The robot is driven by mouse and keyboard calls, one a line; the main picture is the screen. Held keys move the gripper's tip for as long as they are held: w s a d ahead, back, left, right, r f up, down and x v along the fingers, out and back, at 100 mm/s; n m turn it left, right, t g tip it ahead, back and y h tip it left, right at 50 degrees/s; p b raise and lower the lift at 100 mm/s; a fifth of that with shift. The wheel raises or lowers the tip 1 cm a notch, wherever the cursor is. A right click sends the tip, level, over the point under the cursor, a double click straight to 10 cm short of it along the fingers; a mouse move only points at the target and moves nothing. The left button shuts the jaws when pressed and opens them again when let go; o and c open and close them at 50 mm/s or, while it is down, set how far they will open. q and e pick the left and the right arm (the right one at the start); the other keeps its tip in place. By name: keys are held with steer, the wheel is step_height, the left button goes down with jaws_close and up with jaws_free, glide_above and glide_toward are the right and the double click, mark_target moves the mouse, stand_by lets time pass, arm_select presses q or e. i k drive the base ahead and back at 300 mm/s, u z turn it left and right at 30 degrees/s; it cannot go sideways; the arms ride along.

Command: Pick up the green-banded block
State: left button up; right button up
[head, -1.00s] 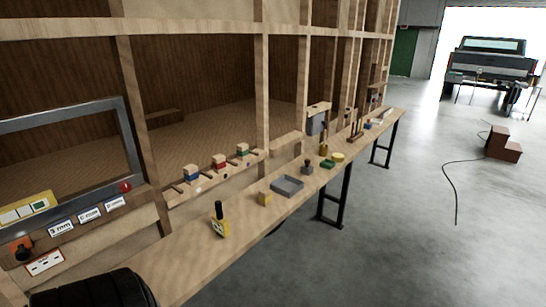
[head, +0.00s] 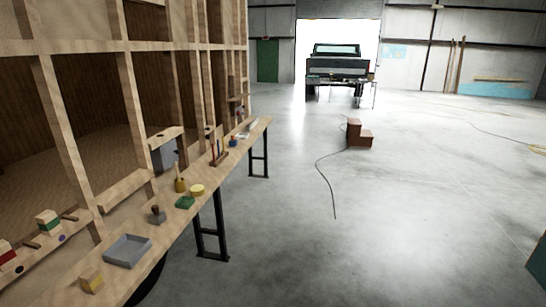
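The green-banded block (head: 48,222) is a pale wooden block with a green band. It sits on the narrow ledge along the camper's wooden frame at the lower left of the head view, beside a small dark peg. A similar block with a red band (head: 6,256) is partly cut off at the left edge. Neither of my grippers shows in the head view.
A long wooden bench (head: 148,270) runs along the frame, holding a grey tray (head: 128,251), a yellow block (head: 91,281), a green item (head: 185,202) and a yellow round item (head: 197,190). Brown steps (head: 357,136) and a cable lie on the open concrete floor to the right.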

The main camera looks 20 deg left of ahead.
mark_target(49, 223)
steer(key=u, duration=0.05)
steer(key=i, duration=2.25)
steer(key=u, duration=0.9)
steer(key=i, duration=1.05)
steer(key=u, duration=1.7)
steer(key=i, duration=0.8)
steer(key=u, duration=0.65)
